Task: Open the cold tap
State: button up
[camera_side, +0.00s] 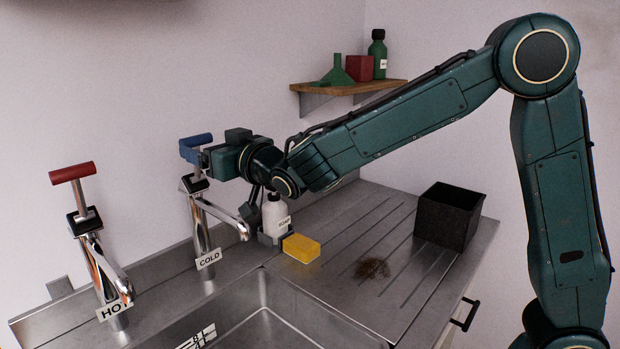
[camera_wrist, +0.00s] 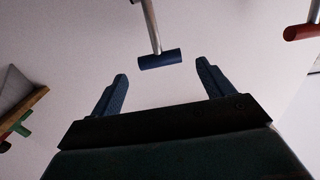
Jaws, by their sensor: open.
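The cold tap (camera_side: 201,225) is a chrome tap with a COLD label and a blue T-shaped handle (camera_side: 197,140). In the wrist view the blue handle bar (camera_wrist: 160,59) lies crosswise, just beyond and between my fingertips, with clear gaps on both sides. My gripper (camera_side: 196,154) is at the handle's height in the side view, and its body hides part of the stem. In the wrist view my gripper (camera_wrist: 162,69) is open and empty, with its two blue fingers spread. Contact with the handle does not show.
The hot tap (camera_side: 95,260) with a red handle stands left. A white bottle (camera_side: 274,217) and yellow sponge (camera_side: 301,248) sit below my wrist. A black bin (camera_side: 447,216) stands on the drainer. A wooden shelf (camera_side: 345,89) holds a funnel, red box and green bottle.

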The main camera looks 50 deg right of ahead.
aim_at(199, 142)
jog(key=shift+w, duration=3.2)
jog(key=shift+c, duration=0.2)
jog(key=c, duration=1.3)
jog(key=shift+c, duration=0.2)
